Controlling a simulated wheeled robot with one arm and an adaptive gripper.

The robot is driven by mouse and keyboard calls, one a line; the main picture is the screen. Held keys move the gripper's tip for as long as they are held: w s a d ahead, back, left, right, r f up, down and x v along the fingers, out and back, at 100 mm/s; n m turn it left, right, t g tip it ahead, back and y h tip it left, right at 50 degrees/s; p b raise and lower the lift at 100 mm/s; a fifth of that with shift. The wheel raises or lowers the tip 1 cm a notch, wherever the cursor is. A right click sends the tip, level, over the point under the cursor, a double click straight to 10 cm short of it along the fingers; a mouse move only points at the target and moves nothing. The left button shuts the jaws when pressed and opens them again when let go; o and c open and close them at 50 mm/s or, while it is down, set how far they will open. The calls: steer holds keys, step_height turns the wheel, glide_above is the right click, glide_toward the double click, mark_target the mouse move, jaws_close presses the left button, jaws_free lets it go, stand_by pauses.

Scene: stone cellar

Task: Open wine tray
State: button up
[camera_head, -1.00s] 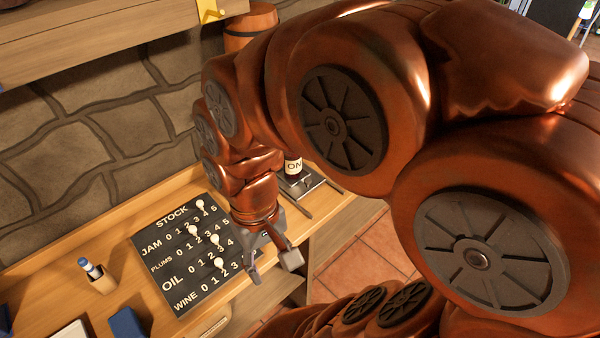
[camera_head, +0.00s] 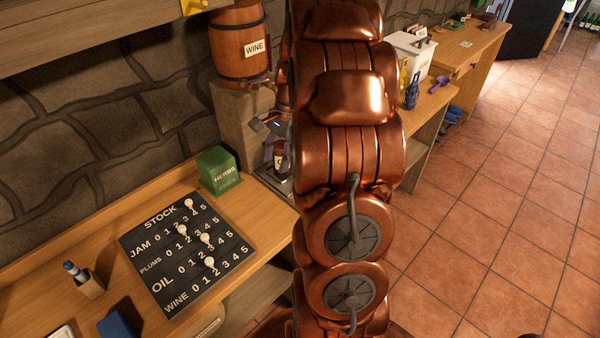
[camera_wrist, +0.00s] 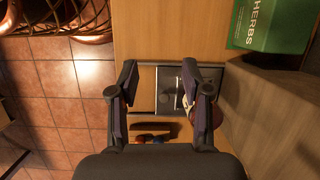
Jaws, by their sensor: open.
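The wine barrel (camera_head: 238,50), with a "WINE" label, stands on a stone block against the wall in the head view. A dark metal tray (camera_head: 277,180) lies at its foot, partly hidden by my arm. In the wrist view the tray (camera_wrist: 168,82) shows beyond and between my fingers. A dark red round thing (camera_wrist: 216,116), perhaps the bottle by the tray, is partly behind the right finger. My gripper (camera_wrist: 160,70) is open and empty above the tray. In the head view my arm mostly hides it.
A green herbs box (camera_head: 218,170) stands close to the tray, and also shows in the wrist view (camera_wrist: 270,25). A black stock board (camera_head: 188,250) with white pegs lies on the wooden counter (camera_head: 110,255). A white box (camera_head: 410,55) stands beyond my arm. Tiled floor (camera_head: 480,220) is free at right.

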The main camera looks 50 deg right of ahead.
steer(key=d+f+m+t, duration=0.1)
steer(key=d+f+m, duration=0.45)
steer(key=d, duration=0.75)
steer(key=shift+p+x, duration=0.9)
steer(key=shift+x, duration=3.25)
steer(key=shift+w+a+r, duration=0.1)
steer(key=shift+w, duration=0.05)
steer(key=shift+c, duration=0.3)
jaws_close()
